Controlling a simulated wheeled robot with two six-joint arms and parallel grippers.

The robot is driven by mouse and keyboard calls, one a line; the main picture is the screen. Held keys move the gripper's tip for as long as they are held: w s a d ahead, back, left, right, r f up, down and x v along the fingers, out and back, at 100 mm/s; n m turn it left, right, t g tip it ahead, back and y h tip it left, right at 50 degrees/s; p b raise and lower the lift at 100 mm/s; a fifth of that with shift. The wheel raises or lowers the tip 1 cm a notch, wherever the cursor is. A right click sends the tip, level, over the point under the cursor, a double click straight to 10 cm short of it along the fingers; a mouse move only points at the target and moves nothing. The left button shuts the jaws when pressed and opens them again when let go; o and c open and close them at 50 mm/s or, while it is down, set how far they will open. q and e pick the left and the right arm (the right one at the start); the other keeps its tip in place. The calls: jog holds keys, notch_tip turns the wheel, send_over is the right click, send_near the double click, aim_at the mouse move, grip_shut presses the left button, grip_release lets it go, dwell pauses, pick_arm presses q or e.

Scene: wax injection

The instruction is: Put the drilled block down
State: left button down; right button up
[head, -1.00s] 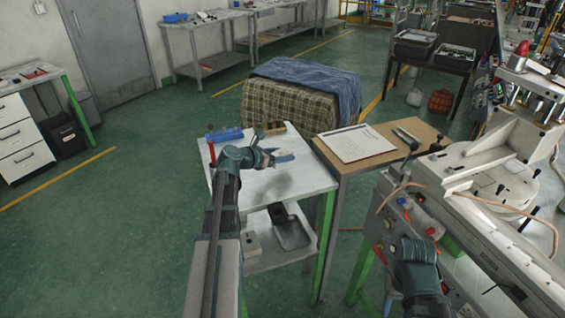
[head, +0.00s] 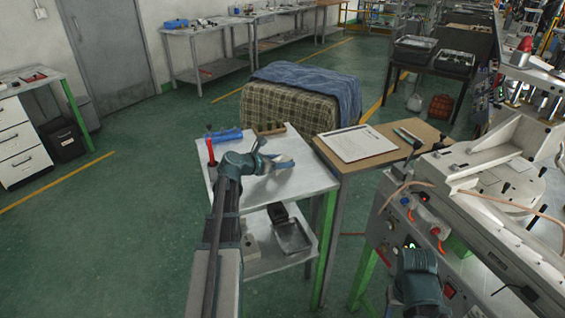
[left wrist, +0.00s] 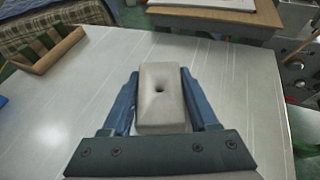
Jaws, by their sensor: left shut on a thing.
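My left gripper (head: 279,165) is over the light grey table top (head: 302,181) in the head view, where the block is hard to make out. I cannot tell whether the block touches the table. My right arm's end (head: 417,275) is beside the machine panel; its fingers cannot be made out.
A wooden tray with green-dark slots (left wrist: 47,50) stands at the table's back edge, near a blue object (head: 225,135) and a red-topped item (head: 211,152). A desk with a clipboard (head: 357,144) adjoins on the right. Bare table lies around the block.

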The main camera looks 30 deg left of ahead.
pick_arm(q)
jog(key=shift+c, duration=0.8)
grip_release()
jog(key=shift+r, duration=0.1)
jog(key=shift+s+r+p, duration=0.2)
jog(key=shift+p, duration=0.2)
jog(key=p+v, duration=0.4)
jog(key=v, duration=0.6)
jog(key=shift+s, duration=0.2)
jog(key=shift+s+a+r, duration=0.2)
jog(key=shift+s+a, duration=0.05)
jog(key=shift+s, duration=0.3)
